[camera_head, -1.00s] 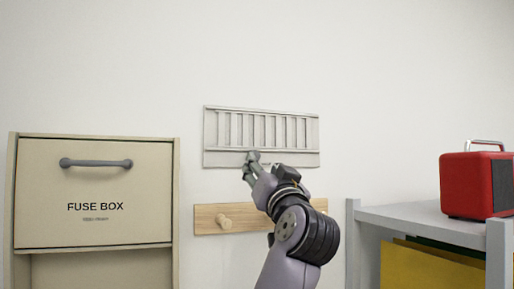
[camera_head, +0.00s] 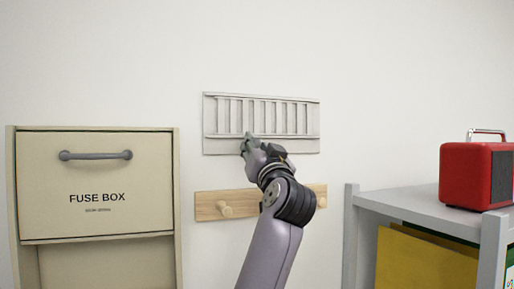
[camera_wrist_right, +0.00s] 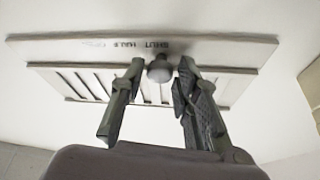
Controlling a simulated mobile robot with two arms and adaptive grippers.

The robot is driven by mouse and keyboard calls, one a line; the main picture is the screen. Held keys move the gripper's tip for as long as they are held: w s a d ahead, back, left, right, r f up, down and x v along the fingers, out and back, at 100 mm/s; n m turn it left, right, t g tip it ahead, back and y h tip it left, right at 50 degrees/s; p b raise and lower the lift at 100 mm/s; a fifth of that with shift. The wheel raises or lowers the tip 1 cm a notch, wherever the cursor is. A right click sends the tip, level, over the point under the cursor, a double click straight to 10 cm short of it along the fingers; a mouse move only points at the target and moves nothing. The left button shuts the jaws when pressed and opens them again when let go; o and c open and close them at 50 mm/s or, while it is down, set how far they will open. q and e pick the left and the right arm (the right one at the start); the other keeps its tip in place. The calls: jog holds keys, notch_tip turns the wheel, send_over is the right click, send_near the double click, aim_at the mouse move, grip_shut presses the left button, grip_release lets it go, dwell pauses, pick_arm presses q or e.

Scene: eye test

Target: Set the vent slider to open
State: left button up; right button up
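The vent (camera_head: 300,145) is a pale slatted panel on the wall, with a plain strip along its lower edge. In the right wrist view it appears upside down, and a round grey slider knob (camera_wrist_right: 159,69) stands out from it by dark lettering too small to read surely. My right gripper (camera_head: 246,146) is at the vent's lower strip and hides the knob in the head view. In the wrist view the right gripper (camera_wrist_right: 162,68) is open, one finger on each side of the knob, with small gaps visible. My left gripper is not in view.
A wooden peg rail (camera_head: 208,206) is on the wall just below the vent, partly behind my right arm. A fuse box (camera_head: 98,165) with a grey handle stands at left. A grey shelf (camera_head: 405,203) with a red box-like device (camera_head: 466,175) on top is at right.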

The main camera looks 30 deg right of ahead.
grip_shut()
dwell(0.3)
jog(key=d, duration=0.2)
jog(key=s+d+b, duration=0.1)
jog(key=d, duration=0.2)
jog(key=s+d, duration=0.1)
jog(key=d, duration=0.2)
jog(key=shift+d+b, duration=0.2)
jog(key=shift+b, duration=0.1)
jog(key=shift+a+r, duration=0.1)
jog(key=shift+a, duration=0.2)
jog(key=shift+o, duration=1.9)
grip_release()
jog(key=shift+d, duration=0.35)
jog(key=shift+a, duration=0.15)
